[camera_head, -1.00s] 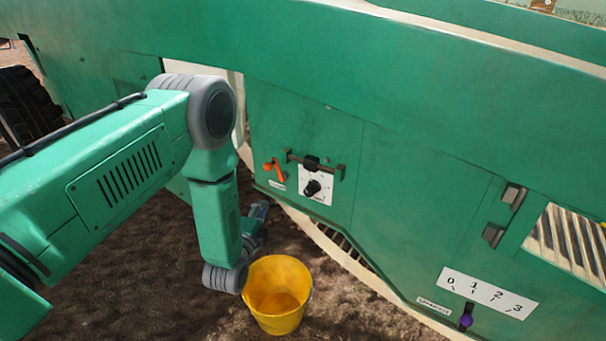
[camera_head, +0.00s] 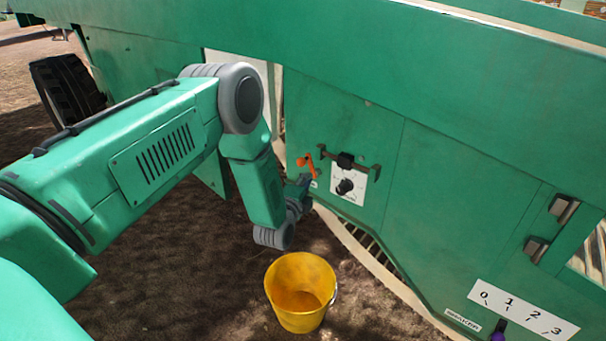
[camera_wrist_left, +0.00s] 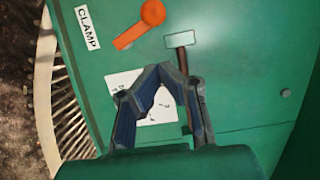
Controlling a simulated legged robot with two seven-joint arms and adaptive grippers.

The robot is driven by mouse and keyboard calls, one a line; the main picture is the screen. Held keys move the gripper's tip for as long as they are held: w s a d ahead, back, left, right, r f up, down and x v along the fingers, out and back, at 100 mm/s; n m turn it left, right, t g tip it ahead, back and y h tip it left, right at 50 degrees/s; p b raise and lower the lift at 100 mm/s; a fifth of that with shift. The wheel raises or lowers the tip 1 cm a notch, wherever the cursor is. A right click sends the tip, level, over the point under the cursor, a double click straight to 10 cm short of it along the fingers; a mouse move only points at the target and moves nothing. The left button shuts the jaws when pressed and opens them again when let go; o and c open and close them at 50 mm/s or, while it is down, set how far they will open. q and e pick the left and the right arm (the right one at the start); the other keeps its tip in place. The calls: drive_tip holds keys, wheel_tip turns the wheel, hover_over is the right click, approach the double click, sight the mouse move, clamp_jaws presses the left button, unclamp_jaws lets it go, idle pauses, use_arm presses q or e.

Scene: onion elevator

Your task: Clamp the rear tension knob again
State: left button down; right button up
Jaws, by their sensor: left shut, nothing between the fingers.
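The orange clamp lever (camera_head: 308,162) is on the green machine panel, up and left of the black tension knob (camera_head: 345,188) on its white dial plate (camera_head: 340,204). In the left wrist view, the orange lever (camera_wrist_left: 140,25) slants from a round hub at upper right to lower left, beside the CLAMP label (camera_wrist_left: 88,28). My left gripper (camera_wrist_left: 161,70) is shut and empty in front of the dial plate (camera_wrist_left: 121,80), its tips below the lever and apart from it in the picture. The knob is hidden there behind the fingers. My right gripper is out of view.
A dark bracket (camera_head: 346,161) sits above the dial; its block and rod (camera_wrist_left: 181,39) are near my fingertips in the wrist view. A yellow bucket (camera_head: 299,315) stands on the soil below my arm. A 0-to-3 scale (camera_head: 522,312) is at lower right.

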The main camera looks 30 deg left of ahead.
sight(300, 165)
use_arm(q)
drive_tip(key=w+a, duration=0.1)
drive_tip(key=a, duration=0.1)
drive_tip(key=w+a+b, duration=0.1)
drive_tip(key=w, duration=0.1)
drive_tip(key=shift+w+a, duration=0.2)
drive_tip(key=shift+a, duration=0.15)
drive_tip(key=shift+a+r+n+p, duration=0.1)
drive_tip(key=shift+a+n+p, duration=0.3)
drive_tip(key=shift+n, duration=0.4)
drive_tip(key=shift+a+n+g, duration=0.45)
drive_tip(key=shift+n+g, duration=0.05)
drive_tip(key=shift+n, duration=0.2)
drive_tip(key=a+f+n+h, duration=0.1)
drive_tip(key=n, duration=0.1)
drive_tip(key=a+f+n+g+h, duration=0.1)
drive_tip(key=n, duration=0.2)
drive_tip(key=a+f+n+h, duration=0.1)
drive_tip(key=a+n, duration=0.1)
drive_tip(key=n, duration=0.1)
drive_tip(key=shift+w+f+g, duration=0.2)
drive_tip(key=shift+f+g, duration=0.05)
drive_tip(key=shift+g, duration=0.15)
drive_tip(key=shift+a+f, duration=0.1)
drive_tip(key=shift+a, duration=0.05)
